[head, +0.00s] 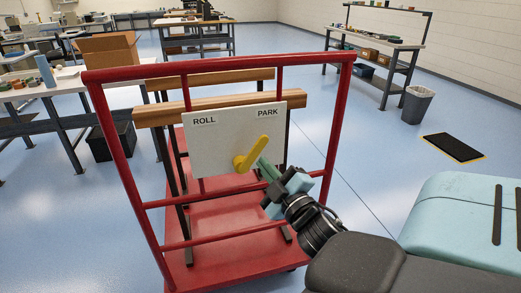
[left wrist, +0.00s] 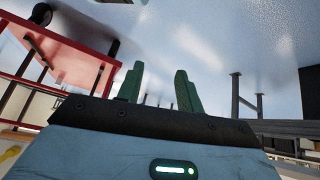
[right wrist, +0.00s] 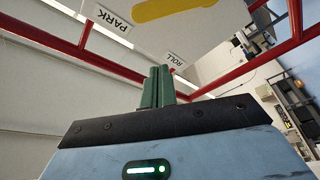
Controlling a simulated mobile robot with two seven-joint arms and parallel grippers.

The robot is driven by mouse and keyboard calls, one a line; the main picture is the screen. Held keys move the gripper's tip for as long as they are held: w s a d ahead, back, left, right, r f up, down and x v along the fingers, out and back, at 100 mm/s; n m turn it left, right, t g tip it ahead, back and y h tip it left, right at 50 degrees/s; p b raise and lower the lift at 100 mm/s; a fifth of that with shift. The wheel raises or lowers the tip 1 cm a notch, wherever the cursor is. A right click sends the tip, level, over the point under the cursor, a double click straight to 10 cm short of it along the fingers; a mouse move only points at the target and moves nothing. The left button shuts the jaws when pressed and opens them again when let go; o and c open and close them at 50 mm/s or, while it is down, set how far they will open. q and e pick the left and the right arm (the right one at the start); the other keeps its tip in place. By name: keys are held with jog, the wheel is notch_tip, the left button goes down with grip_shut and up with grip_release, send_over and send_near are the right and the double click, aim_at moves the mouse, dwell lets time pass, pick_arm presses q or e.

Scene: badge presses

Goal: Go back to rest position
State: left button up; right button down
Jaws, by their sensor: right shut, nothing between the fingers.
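A red cart (head: 230,232) carries a white panel (head: 212,150) marked ROLL on the left and PARK on the right. A yellow lever (head: 252,153) on the panel slants up to the right, with its upper end toward the PARK label. My right gripper (head: 264,167) is just in front of the panel, beside the lever; I cannot tell whether it touches. Its green fingers (right wrist: 158,88) are together and empty in the right wrist view, where the yellow lever (right wrist: 175,8) shows above them. My left gripper (left wrist: 160,88) is open and empty in the left wrist view. It is out of the head view.
The cart's red frame (head: 338,110) rises around the panel, close to my right arm. A workbench (head: 40,87) with a cardboard box stands at the left. A bin (head: 417,104) and a black mat (head: 453,147) are at the right. Blue floor (head: 375,150) is clear between.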

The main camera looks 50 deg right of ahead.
pick_arm(q)
jog(key=shift+w+r, duration=0.1)
jog(key=shift+w, duration=0.15)
